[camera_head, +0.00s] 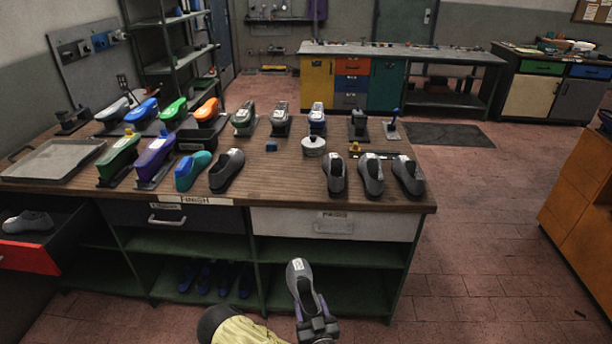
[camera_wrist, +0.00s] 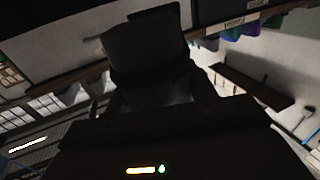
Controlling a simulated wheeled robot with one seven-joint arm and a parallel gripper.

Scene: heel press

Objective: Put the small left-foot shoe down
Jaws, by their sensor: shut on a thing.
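A small grey shoe (camera_head: 303,287) with a white label on it is held in my gripper (camera_head: 314,318), in front of the workbench and below its top. The shoe points up and away from the gripper in the head view. In the wrist view a large dark shape (camera_wrist: 147,50) fills the upper middle, likely the held shoe; details are too dark to tell. Three similar grey shoes (camera_head: 373,176) stand in a row at the right end of the bench top (camera_head: 285,189). I cannot tell which foot the held shoe is for.
Another dark shoe (camera_head: 227,170), a teal shoe (camera_head: 192,170), a white round pot (camera_head: 313,146) and several coloured shoe forms stand on the bench. A grey tray (camera_head: 50,160) lies at left. A red drawer (camera_head: 28,258) stands open with a grey shoe in it. Bare wood shows along the front.

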